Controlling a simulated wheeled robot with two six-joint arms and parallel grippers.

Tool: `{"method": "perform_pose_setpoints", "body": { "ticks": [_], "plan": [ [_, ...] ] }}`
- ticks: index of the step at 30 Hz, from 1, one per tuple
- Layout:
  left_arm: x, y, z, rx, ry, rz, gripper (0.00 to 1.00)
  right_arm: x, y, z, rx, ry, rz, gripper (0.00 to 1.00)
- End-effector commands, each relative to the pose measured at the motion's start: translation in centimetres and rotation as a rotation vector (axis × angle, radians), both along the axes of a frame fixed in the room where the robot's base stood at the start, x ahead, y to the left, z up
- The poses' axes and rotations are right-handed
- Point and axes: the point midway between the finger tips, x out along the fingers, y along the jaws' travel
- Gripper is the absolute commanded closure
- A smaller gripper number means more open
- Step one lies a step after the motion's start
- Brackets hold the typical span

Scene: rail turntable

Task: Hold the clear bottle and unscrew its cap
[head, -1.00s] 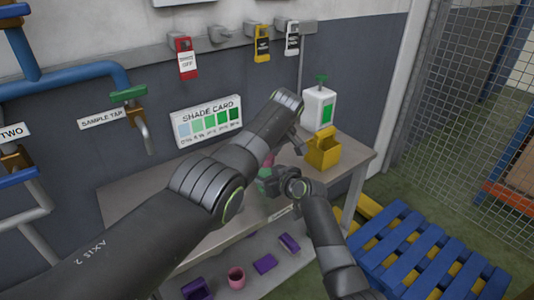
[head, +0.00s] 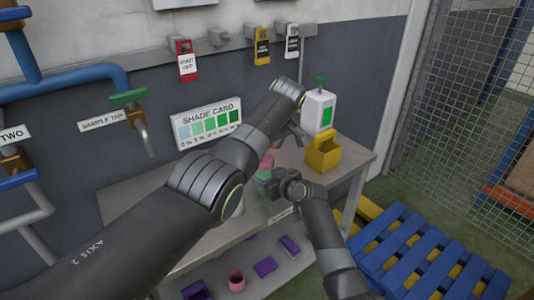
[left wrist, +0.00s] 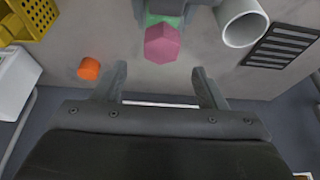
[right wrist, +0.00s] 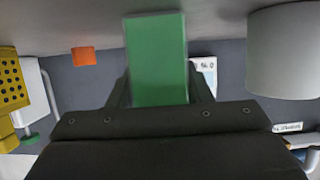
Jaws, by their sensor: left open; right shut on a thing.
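The bottle, filled with green, shows in the right wrist view (right wrist: 156,60) upright between the fingers of my right gripper (right wrist: 160,92), which is shut on it. Its faceted pink cap (left wrist: 162,43) is on top in the left wrist view, with a bit of the green bottle (left wrist: 160,18) beyond it. My left gripper (left wrist: 160,90) is open and empty; the cap is ahead of its fingertips, apart from them.
On the table (head: 345,160) are a yellow basket (head: 322,152) and a white container with a green top (head: 319,108). An orange piece (left wrist: 89,68) and a whitish cylinder (left wrist: 243,22) flank the bottle. A lower shelf holds purple pieces and a pink cup (head: 236,279).

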Motion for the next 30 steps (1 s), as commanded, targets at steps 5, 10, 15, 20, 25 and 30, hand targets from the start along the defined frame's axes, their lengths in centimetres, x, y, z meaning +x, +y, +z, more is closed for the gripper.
{"method": "perform_pose_setpoints", "body": {
  "ticks": [5,10,15,20,25,30],
  "plan": [
    [-0.01,0.03,0.77,0.0,0.001,0.0,0.35,0.0,0.0,-0.04,-0.001,0.001,0.0,0.78],
    [-0.01,0.04,0.75,0.001,0.001,0.0,0.35,-0.01,-0.01,-0.03,-0.001,0.001,0.0,0.78],
    [0.02,0.05,0.63,-0.002,0.001,-0.052,0.35,0.0,0.0,-0.04,-0.001,0.001,0.0,0.78],
    [0.0,0.11,0.63,-0.002,0.0,-0.181,0.35,-0.01,-0.01,-0.03,-0.001,0.001,0.0,0.78],
    [0.0,0.17,0.7,-0.002,-0.001,-0.356,0.35,-0.01,-0.01,-0.03,-0.001,0.001,0.0,0.78],
    [-0.02,0.13,0.72,0.0,0.0,-0.494,0.35,-0.01,-0.01,-0.03,-0.001,0.001,0.0,0.78]
  ]
}}
